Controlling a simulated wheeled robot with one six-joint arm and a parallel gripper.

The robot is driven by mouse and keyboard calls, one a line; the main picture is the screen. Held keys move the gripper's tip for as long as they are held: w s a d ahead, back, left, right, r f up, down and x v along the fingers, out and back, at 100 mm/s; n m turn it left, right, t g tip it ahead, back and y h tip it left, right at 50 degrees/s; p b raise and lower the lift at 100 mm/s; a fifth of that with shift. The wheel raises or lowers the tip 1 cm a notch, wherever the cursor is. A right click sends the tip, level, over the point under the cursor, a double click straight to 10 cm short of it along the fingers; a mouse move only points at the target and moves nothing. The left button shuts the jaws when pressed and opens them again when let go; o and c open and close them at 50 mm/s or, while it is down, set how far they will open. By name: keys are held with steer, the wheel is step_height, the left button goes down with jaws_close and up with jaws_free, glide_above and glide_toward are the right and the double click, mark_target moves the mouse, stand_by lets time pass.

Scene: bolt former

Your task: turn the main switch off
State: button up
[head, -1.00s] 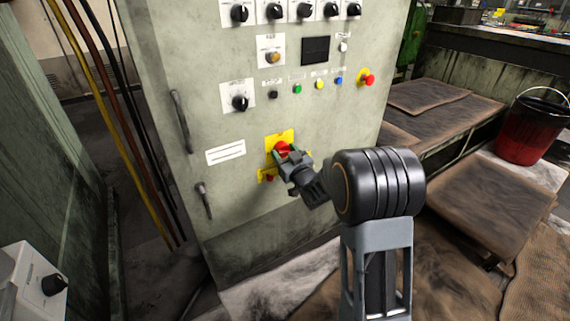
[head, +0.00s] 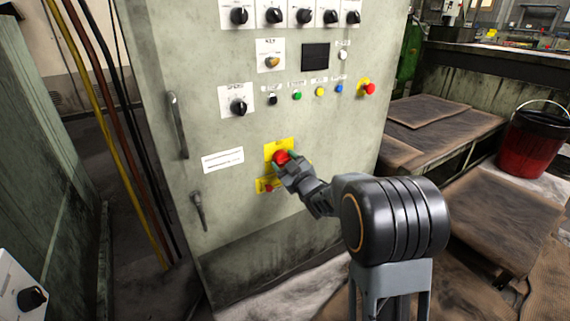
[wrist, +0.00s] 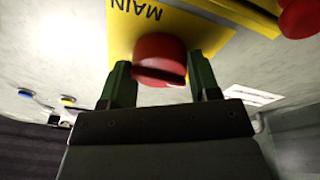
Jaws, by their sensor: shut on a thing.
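The main switch is a red knob (head: 281,157) on a yellow plate (head: 272,148), low on the front of the grey-green cabinet. The wrist view shows the red knob (wrist: 158,58) and the yellow plate (wrist: 125,28) with the word MAIN upside down in the picture. My gripper (head: 289,165) is at the knob in the head view. In the wrist view the green fingers of my gripper (wrist: 160,82) stand on either side of the knob, shut on it. The gripper hides part of the knob and plate in the head view.
A smaller red button (head: 268,188) on a yellow plate sits just below the switch. Cabinet handles (head: 178,125) and (head: 199,211) are to the left. Several buttons and dials are above. A red bucket (head: 533,140) stands at the right.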

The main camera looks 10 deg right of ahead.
steer(key=o, duration=0.9)
steer(key=p+v, duration=0.3)
steer(key=v, duration=1)
steer(key=shift+s, duration=0.35)
steer(key=shift+d, duration=0.15)
